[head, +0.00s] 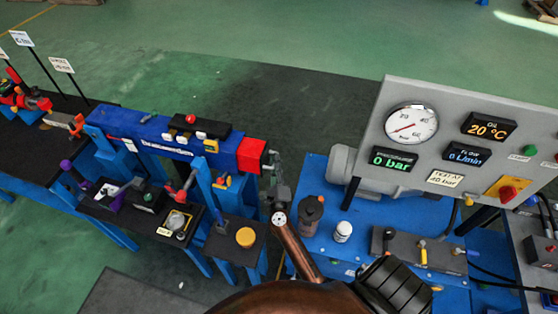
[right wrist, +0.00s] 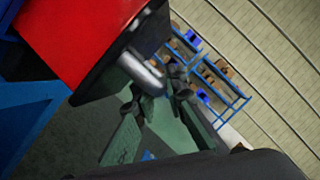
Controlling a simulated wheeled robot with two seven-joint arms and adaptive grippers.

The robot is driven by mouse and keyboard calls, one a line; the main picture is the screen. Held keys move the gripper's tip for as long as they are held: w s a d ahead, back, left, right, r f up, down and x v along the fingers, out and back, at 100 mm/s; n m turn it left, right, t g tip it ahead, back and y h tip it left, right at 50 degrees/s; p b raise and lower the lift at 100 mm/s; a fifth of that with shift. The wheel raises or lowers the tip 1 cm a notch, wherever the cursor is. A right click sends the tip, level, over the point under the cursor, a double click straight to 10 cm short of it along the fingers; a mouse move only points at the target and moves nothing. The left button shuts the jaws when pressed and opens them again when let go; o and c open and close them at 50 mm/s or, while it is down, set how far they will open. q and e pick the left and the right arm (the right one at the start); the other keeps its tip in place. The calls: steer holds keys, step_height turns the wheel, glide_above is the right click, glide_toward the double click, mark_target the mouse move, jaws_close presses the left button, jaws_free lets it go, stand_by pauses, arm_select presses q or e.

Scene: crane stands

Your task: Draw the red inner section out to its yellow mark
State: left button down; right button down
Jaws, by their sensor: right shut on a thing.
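The blue boom (head: 150,135) lies on blue stands at the left of the head view. The red inner section (head: 251,154) sticks a short way out of its right end and has a dark end plate. No yellow mark shows on the visible red part. My right gripper (head: 271,163) is at that end plate. In the right wrist view the red section (right wrist: 75,35) is at the upper left, and the green-grey fingers of my right gripper (right wrist: 158,88) are closed around a metal handle (right wrist: 143,73) on the end plate. My left gripper is not in view.
A gauge panel (head: 450,110) stands on a blue bench (head: 325,245) at the right, with a dark bottle (head: 310,215) and a white jar (head: 342,232) near its edge. Small stands with tools are in front of the boom. Open floor lies behind the red end.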

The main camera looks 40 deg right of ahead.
steer(key=shift+s+f, duration=0.1)
steer(key=shift+f, duration=0.1)
steer(key=c, duration=2.2)
jaws_free()
steer(key=shift+o, duration=1.2)
steer(key=shift+r, duration=0.1)
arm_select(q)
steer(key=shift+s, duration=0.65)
arm_select(e)
steer(key=v, duration=1.1)
steer(key=shift+s+a, duration=0.25)
steer(key=shift+s, duration=0.05)
